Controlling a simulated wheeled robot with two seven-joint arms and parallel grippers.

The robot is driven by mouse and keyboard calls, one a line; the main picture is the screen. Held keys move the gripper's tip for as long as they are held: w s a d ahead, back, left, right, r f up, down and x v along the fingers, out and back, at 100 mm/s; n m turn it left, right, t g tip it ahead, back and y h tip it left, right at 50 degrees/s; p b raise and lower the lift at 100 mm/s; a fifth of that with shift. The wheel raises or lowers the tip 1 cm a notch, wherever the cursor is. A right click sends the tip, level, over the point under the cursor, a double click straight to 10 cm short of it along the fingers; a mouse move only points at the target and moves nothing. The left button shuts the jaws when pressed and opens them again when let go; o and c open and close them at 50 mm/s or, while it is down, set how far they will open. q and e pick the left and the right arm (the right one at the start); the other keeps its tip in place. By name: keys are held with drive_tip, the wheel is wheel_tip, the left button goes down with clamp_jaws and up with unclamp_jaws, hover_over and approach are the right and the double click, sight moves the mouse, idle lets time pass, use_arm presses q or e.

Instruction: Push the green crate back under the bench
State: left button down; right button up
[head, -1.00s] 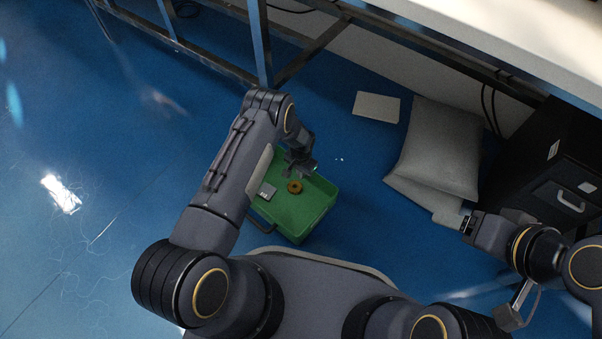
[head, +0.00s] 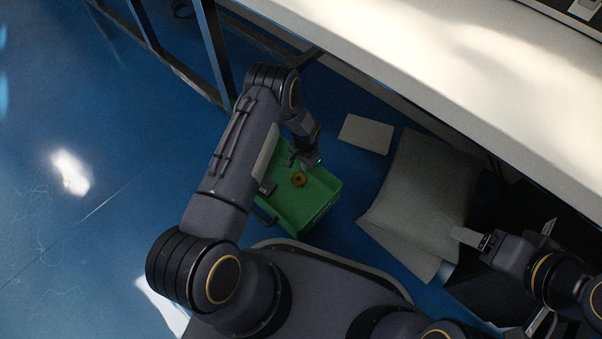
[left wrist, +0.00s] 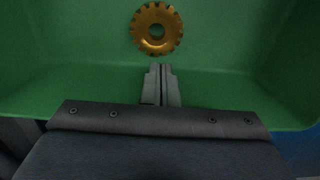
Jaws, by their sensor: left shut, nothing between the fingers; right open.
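The green crate (head: 312,208) sits on the blue floor in front of the bench (head: 400,50), near my body. It holds a golden toothed wheel (head: 299,179) and a small grey item (head: 267,187); the wheel also shows in the left wrist view (left wrist: 157,28). My left gripper (head: 303,160) is at the crate's far side, over its inside in the head view. In the left wrist view its fingers (left wrist: 161,84) are shut with nothing between them, against the green crate interior; contact is unclear. My right gripper (head: 468,236) is open and empty, away from the crate at the right.
Metal bench legs (head: 213,50) stand at the upper left. A flat pale sheet (head: 366,134) lies on the floor beyond the crate. Grey sacks or cushions (head: 420,190) and a dark cabinet (head: 480,283) stand on the right. The floor at the left is open.

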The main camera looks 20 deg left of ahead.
use_arm(q)
drive_tip(key=w+d, duration=0.4)
drive_tip(key=w, duration=0.6)
drive_tip(key=shift+w+d, duration=0.3)
drive_tip(key=shift+w, duration=0.1)
use_arm(e)
drive_tip(key=shift+w+d+f, duration=0.1)
drive_tip(key=shift+w+f, duration=0.1)
drive_tip(key=shift+f, duration=0.15)
